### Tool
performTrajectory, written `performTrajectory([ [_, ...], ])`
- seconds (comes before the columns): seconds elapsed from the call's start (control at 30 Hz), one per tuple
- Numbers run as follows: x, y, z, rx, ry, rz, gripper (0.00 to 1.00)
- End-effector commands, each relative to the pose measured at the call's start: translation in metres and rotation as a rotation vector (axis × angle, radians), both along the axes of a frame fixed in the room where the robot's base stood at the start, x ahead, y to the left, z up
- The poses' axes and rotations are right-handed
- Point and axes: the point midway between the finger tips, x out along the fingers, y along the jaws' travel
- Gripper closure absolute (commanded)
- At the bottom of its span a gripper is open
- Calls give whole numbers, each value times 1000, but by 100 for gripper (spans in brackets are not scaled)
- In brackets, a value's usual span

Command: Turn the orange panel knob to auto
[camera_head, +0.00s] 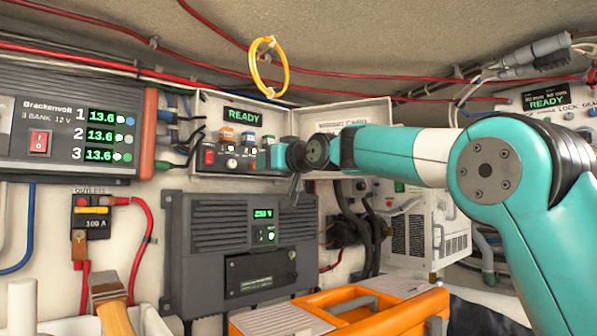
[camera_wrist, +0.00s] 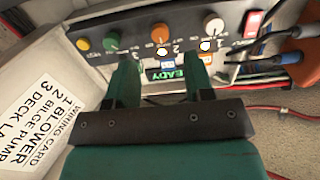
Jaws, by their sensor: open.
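The orange knob (camera_wrist: 160,34) sits on the panel face in the wrist view, between a green knob (camera_wrist: 112,41) and a white knob (camera_wrist: 213,28). Its pointer setting is too small to read. My gripper (camera_wrist: 162,62) is open and empty, its two green fingers spread on either side of the line to the orange knob. I cannot tell whether the tips touch the panel. In the head view my gripper (camera_head: 272,156) is at the right part of the control panel (camera_head: 212,108) and covers some of its knobs. The panel's green display reads READY.
A red switch (camera_wrist: 253,22) and a yellow knob (camera_wrist: 82,44) flank the row. Blue and orange plugs sit beside the panel. A wiring card (camera_wrist: 30,120) lists blower and bilge pump. Below stand a dark inverter (camera_head: 210,230) and an orange toolbox (camera_head: 390,315). A yellow ring (camera_head: 254,75) hangs above.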

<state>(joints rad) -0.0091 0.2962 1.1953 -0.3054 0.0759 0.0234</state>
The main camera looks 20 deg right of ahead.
Motion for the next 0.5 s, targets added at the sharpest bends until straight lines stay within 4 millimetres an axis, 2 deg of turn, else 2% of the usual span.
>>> performTrajectory([
  [0.03, -14, -5, -6, 0, -3, -2, 52],
  [0.23, -63, -21, -5, 0, -3, -3, 52],
  [0.4, -92, -31, -3, -1, -1, -2, 52],
  [0.5, -103, -34, -2, 0, -1, -1, 52],
])
